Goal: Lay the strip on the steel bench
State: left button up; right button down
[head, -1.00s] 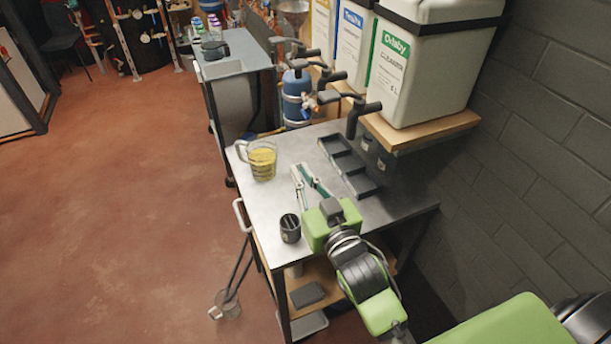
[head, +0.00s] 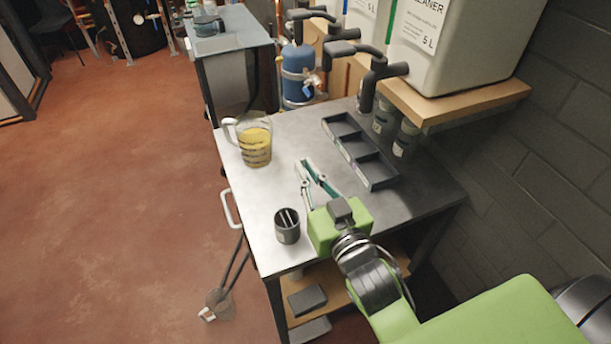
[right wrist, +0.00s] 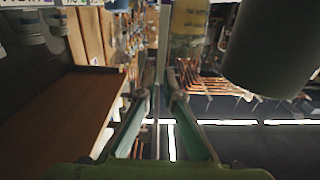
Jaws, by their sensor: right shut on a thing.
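The steel bench (head: 257,203) stands in the middle of the head view, its top partly clear. My right gripper (head: 308,166), green with slim fingers, is over the bench between the dark cup and the divided tray. In the right wrist view my right gripper (right wrist: 161,92) is shut on the strip (right wrist: 161,50), a thin pale piece seen nearly edge-on between the fingertips. In the head view I cannot make out the strip apart from the fingers. My left gripper is not in view.
A jug of yellow liquid (head: 255,146) stands at the bench's left back. A dark cup (head: 287,229) stands near the front left edge. A black divided tray (head: 376,172) lies at the right. Large containers (head: 460,45) with taps stand on a wooden shelf (head: 470,101) above.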

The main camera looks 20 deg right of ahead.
jog(key=shift+s+f, duration=0.2)
jog(key=shift+s, duration=0.05)
jog(key=c, duration=2.2)
grip_release()
jog(key=shift+w, duration=0.1)
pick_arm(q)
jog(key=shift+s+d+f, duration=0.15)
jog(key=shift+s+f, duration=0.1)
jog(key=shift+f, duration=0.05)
